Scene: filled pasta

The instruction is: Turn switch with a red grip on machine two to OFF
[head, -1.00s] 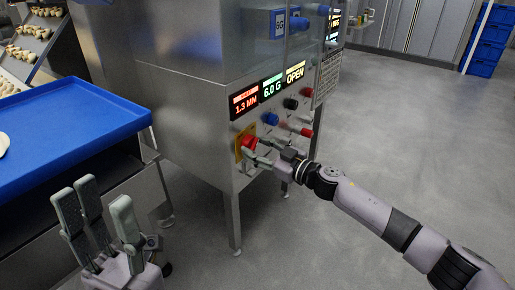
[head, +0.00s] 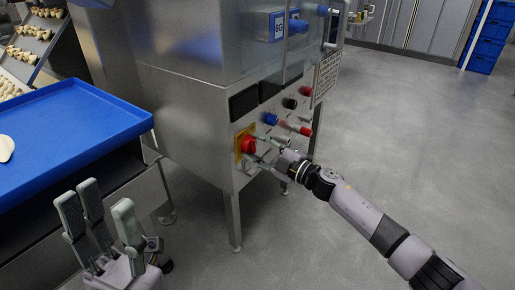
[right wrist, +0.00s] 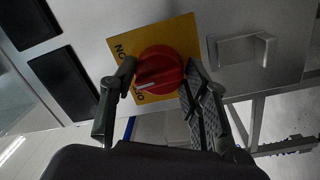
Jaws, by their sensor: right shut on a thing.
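The red-grip switch (head: 248,145) sits on a yellow plate low on the steel machine's front. In the right wrist view the red grip (right wrist: 160,70) has a white mark beside partly hidden lettering at the plate's lower left edge; "ON" is printed above it. My right gripper (head: 262,150) is at the switch, its fingers on either side of the red grip and shut on it; it also shows in the right wrist view (right wrist: 158,80). My left gripper (head: 103,205) is open and empty at lower left, apart from the machine.
The machine's display panels (head: 258,96) are dark. The floor at right is clear; blue crates (head: 489,40) stand far back.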

